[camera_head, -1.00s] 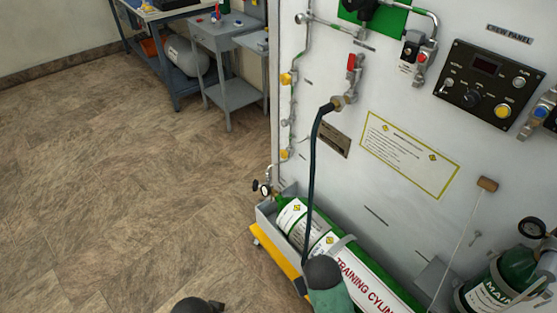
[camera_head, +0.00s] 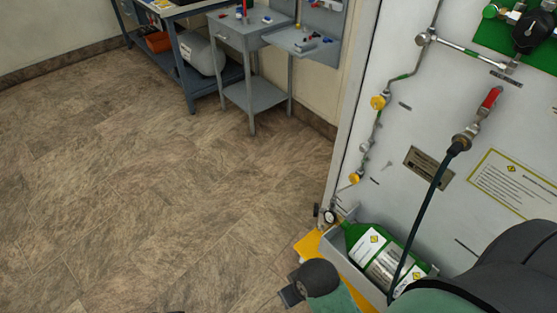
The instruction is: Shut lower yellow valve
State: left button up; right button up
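The lower yellow valve (camera_head: 355,178) is a small yellow knob on the thin pipe at the left edge of the white panel (camera_head: 415,120). The upper yellow valve (camera_head: 378,102) sits higher on the same pipe. Whether either valve is open or shut is too small to tell. A dark and green arm of mine reaches in from the bottom right, with its dark end (camera_head: 290,296) over the floor below the valves and apart from them. Its fingers are too unclear to read. The other gripper is not visible.
A green cylinder (camera_head: 360,238) lies in a grey tray with a yellow base (camera_head: 308,244) below the valves. A dark hose (camera_head: 425,205) hangs from a red-handled valve (camera_head: 490,98). A grey side table (camera_head: 240,42) and a workbench stand behind. The floor (camera_head: 170,170) at left is clear.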

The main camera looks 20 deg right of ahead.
aim_at(353, 179)
jog(key=i+j+u, duration=0.15)
jog(key=i, duration=0.3)
jog(key=i+j+u, duration=0.15)
jog(key=i, duration=0.35)
jog(key=i+j+u, duration=0.15)
jog(key=i, duration=0.35)
jog(key=i+z, duration=0.25)
jog(key=z, duration=0.15)
jog(key=i+j+z, duration=0.1)
jog(key=z, duration=0.35)
jog(key=i+j+z, duration=0.2)
jog(key=i+z, duration=0.2)
jog(key=i+j+z, duration=0.1)
jog(key=j+z, duration=0.15)
jog(key=z, duration=0.2)
jog(key=i+z, duration=0.1)
jog(key=z, duration=0.3)
jog(key=i+j+z, duration=0.1)
jog(key=z, duration=0.35)
jog(key=i+j+z, duration=0.1)
jog(key=z, duration=0.3)
jog(key=j+z, duration=0.25)
jog(key=z, duration=0.15)
jog(key=j+z, duration=0.2)
jog(key=z, duration=0.25)
jog(key=i+j+z, duration=0.1)
jog(key=j+z, duration=0.3)
jog(key=i+j+z, duration=0.1)
jog(key=j+z, duration=0.3)
